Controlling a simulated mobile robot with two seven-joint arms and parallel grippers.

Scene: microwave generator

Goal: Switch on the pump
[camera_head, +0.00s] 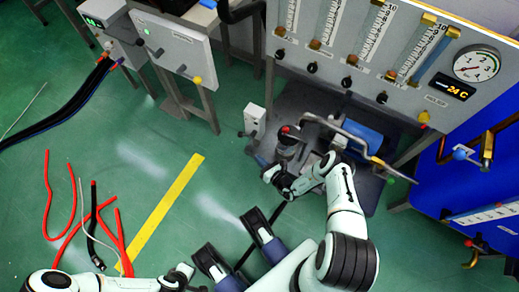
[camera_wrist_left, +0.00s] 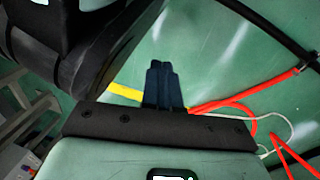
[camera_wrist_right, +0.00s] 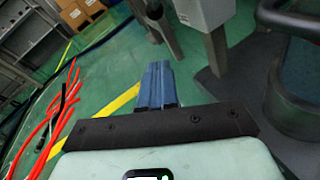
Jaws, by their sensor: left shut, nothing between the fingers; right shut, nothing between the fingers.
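The pump is a blue cylinder (camera_head: 362,139) on a dark base under the flow-meter panel, with metal pipes around it. A small light-grey box on a post (camera_head: 255,118) stands to its left; it may be the pump's switch box. Its front is too small to read. My right gripper (camera_head: 261,161) is shut and empty, just below this box and apart from it. In the right wrist view, the shut fingers (camera_wrist_right: 157,82) point towards the grey post and box (camera_wrist_right: 204,12). My left gripper (camera_wrist_left: 163,82) is shut and empty above the floor, far from the pump.
The flow-meter panel (camera_head: 340,75) stands behind, with a gauge (camera_head: 476,64) and several knobs. A blue cabinet (camera_head: 470,150) is at the right. Red hoses (camera_head: 120,235) and a yellow stripe (camera_head: 165,210) lie on the green floor. Open floor is at centre left.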

